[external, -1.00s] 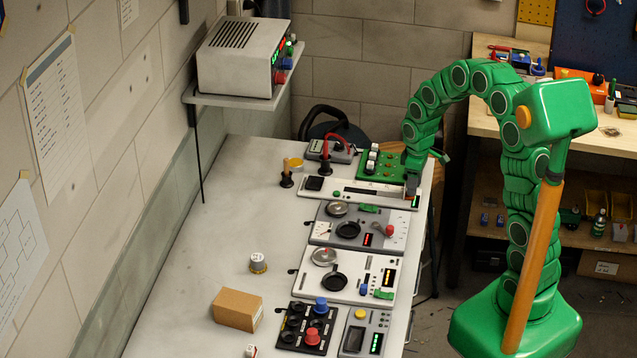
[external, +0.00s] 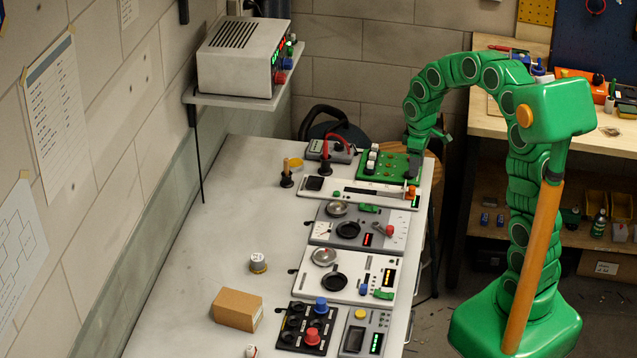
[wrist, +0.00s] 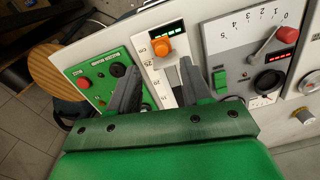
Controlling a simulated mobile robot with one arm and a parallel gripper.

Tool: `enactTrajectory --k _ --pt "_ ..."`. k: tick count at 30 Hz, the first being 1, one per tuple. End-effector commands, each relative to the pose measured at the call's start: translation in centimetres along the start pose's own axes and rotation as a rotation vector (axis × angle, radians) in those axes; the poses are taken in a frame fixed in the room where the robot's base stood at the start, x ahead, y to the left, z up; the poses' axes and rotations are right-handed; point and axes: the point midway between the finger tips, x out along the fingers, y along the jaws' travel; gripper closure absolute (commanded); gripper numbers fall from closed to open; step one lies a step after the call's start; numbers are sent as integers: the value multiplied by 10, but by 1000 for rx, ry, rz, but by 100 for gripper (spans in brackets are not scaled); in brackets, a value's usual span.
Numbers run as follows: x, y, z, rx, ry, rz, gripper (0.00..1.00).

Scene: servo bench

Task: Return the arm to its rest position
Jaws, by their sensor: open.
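My arm is a green segmented arm, arched over the right end of the bench in the external view. My gripper (external: 413,172) points down just above the panels, near the green panel and the slider panel. In the wrist view my gripper (wrist: 160,80) has its two dark fingers spread apart with nothing between them. The slider panel (external: 360,191) has an orange knob (external: 410,192), which stands free just beyond the fingers. The knob also shows in the wrist view (wrist: 171,46), at the end of the slot by the marked scale.
The green panel (external: 378,170) with white-topped switches lies close beside my gripper. A grey dial panel (external: 335,226) and a white panel (external: 310,287) lie nearer. A cardboard box (external: 237,309) stands on the bench's left part. A shelf with a grey instrument (external: 240,58) hangs above.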

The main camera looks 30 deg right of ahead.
Motion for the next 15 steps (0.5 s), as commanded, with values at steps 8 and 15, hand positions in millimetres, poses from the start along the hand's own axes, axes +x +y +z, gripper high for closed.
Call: enactTrajectory --k 8,15 --pt "-15 -18 18 36 -9 -5 52" --pt "-43 -55 59 121 -29 -11 52"
